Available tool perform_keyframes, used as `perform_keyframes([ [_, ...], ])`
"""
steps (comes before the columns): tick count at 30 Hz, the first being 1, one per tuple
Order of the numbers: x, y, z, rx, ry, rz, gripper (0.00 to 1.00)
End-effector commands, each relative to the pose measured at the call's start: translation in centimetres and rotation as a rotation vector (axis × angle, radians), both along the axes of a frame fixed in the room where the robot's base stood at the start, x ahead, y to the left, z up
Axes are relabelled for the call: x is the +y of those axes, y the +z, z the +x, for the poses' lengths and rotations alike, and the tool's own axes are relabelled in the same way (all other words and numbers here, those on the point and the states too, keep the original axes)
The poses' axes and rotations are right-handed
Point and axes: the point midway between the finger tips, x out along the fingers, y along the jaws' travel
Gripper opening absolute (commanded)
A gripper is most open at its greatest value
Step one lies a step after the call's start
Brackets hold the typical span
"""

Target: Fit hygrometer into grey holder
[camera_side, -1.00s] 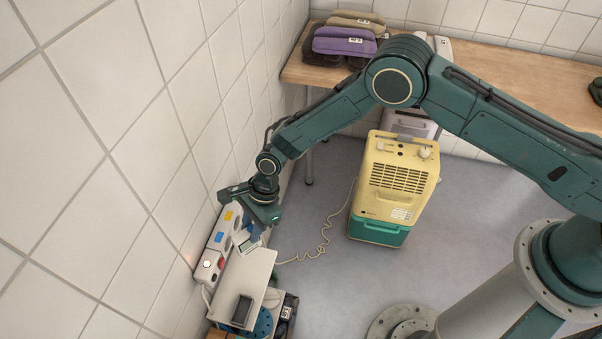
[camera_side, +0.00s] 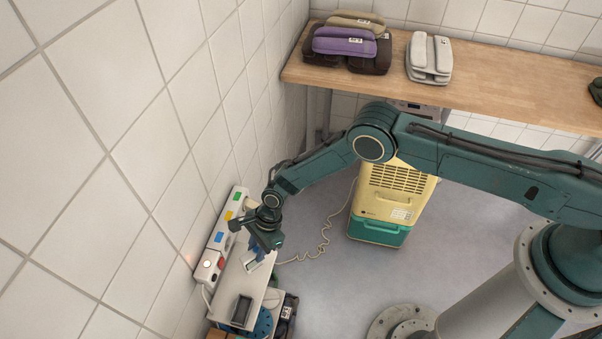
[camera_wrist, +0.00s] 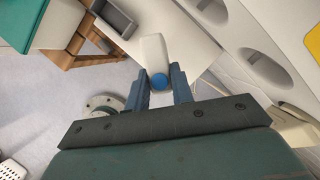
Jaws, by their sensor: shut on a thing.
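The hygrometer is a small whitish piece (camera_wrist: 153,50) with a round blue spot at its near end in the wrist view. My gripper (camera_wrist: 160,90) is shut on it, with one blue finger on each side. In the side view the hygrometer (camera_side: 253,265) hangs below my gripper (camera_side: 260,249), over the white shelf, partly hidden by the fingers. The grey holder (camera_side: 242,310) is a dark rectangular open frame at the shelf's near end. The holder (camera_wrist: 112,18) also shows at the top left of the wrist view. The hygrometer is apart from it.
The white shelf (camera_side: 238,286) has free room between gripper and holder. A white strip with coloured switches (camera_side: 219,238) runs along the tiled wall close beside my gripper. A yellow and green appliance (camera_side: 385,212) stands on the floor to the right. Folded cloths lie on a wooden counter (camera_side: 500,80).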

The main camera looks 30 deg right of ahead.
Motion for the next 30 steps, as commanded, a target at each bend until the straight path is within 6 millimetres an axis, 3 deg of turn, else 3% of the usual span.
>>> perform_keyframes([
  [5, 0.0, -0.4, 0.0, 0.001, 0.000, 0.000, 0.00],
  [18, 0.0, -4.1, -0.1, 0.001, -0.001, 0.000, 0.00],
  [30, 0.0, -4.4, 0.0, 0.000, 0.000, 0.000, 0.00],
])
